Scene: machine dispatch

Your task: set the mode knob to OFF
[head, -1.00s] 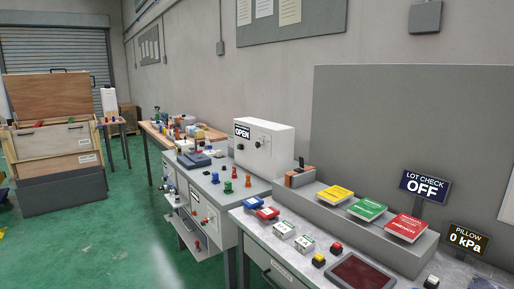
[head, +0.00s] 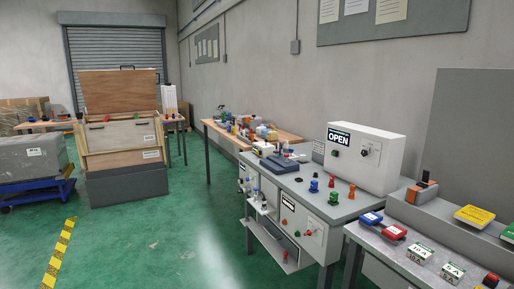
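A white control box (head: 378,168) stands on the grey bench at the right of the head view. A second pale panel (head: 313,229) on the front of the bench also carries small dark and red controls (head: 308,232). The labels are too small to read, so I cannot tell which control is the mode knob or how it is set. My gripper is not in view.
A nearer bench at the right holds red and blue cases (head: 393,232), white boxes (head: 420,252) and a yellow packet (head: 474,216). A wooden crate (head: 121,132) stands at the back left, near a blue cart (head: 36,190). Green floor (head: 170,240) is open at the centre left.

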